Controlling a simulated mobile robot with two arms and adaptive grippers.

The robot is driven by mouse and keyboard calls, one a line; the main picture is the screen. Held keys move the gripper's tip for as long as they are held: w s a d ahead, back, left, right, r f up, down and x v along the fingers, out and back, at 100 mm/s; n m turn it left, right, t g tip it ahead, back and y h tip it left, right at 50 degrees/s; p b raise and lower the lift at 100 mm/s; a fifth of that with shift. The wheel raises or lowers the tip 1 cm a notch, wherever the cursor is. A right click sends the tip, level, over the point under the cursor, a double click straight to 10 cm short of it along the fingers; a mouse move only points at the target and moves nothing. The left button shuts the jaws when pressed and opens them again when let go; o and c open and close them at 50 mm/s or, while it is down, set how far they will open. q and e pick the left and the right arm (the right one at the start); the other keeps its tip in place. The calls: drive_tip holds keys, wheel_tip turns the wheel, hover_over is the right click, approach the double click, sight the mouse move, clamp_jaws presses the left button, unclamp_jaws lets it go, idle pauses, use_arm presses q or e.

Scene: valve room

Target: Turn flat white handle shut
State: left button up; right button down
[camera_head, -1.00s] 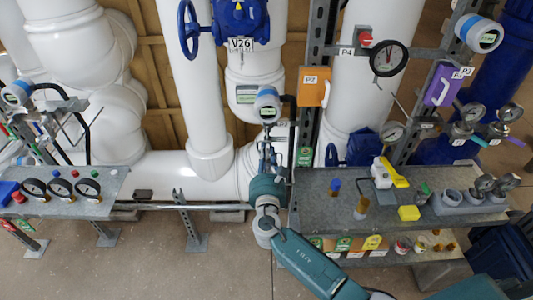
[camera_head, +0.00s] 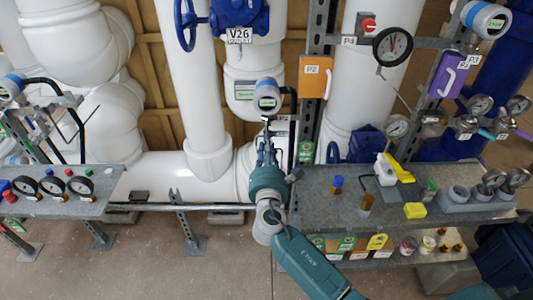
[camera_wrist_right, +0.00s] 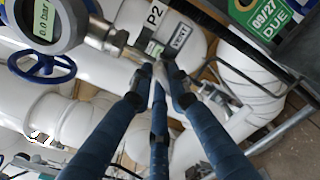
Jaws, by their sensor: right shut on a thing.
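My right gripper (camera_head: 266,138) stands just below a round digital gauge (camera_head: 267,97), with its fingers pointing up and away. In the right wrist view its fingers (camera_wrist_right: 158,76) come together in front of a white pipe, by a "P2" tag and a "VENT" label (camera_wrist_right: 180,37). They are shut on a small pale piece, the flat white handle (camera_wrist_right: 158,72), which is mostly hidden by the fingertips. The handle's angle cannot be made out. In the head view the fingers hide it. My left gripper is not in view.
A grey bench (camera_head: 310,190) with a yellow block (camera_head: 414,210) and several fittings stands to the right. An upright metal strut (camera_head: 315,100) rises close to the right of the gripper. A blue handwheel (camera_wrist_right: 42,67) shows in the wrist view. A left bench (camera_head: 75,207) carries dial gauges.

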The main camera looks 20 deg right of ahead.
drive_tip(key=m+b, duration=0.2)
drive_tip(key=m, duration=0.1)
drive_tip(key=m+b, duration=0.3)
drive_tip(key=m, duration=0.1)
drive_tip(key=m+b, duration=0.2)
drive_tip(key=m, duration=0.2)
drive_tip(key=shift+s+d+f+b, duration=0.1)
drive_tip(key=shift+d+f+b, duration=0.15)
drive_tip(key=shift+b, duration=0.1)
drive_tip(key=shift+r+m, duration=0.1)
drive_tip(key=shift+m, duration=0.2)
drive_tip(key=c, duration=1.7)
unclamp_jaws()
drive_tip(key=shift+o, duration=0.2)
drive_tip(key=v, duration=1.2)
drive_tip(key=shift+r, duration=0.1)
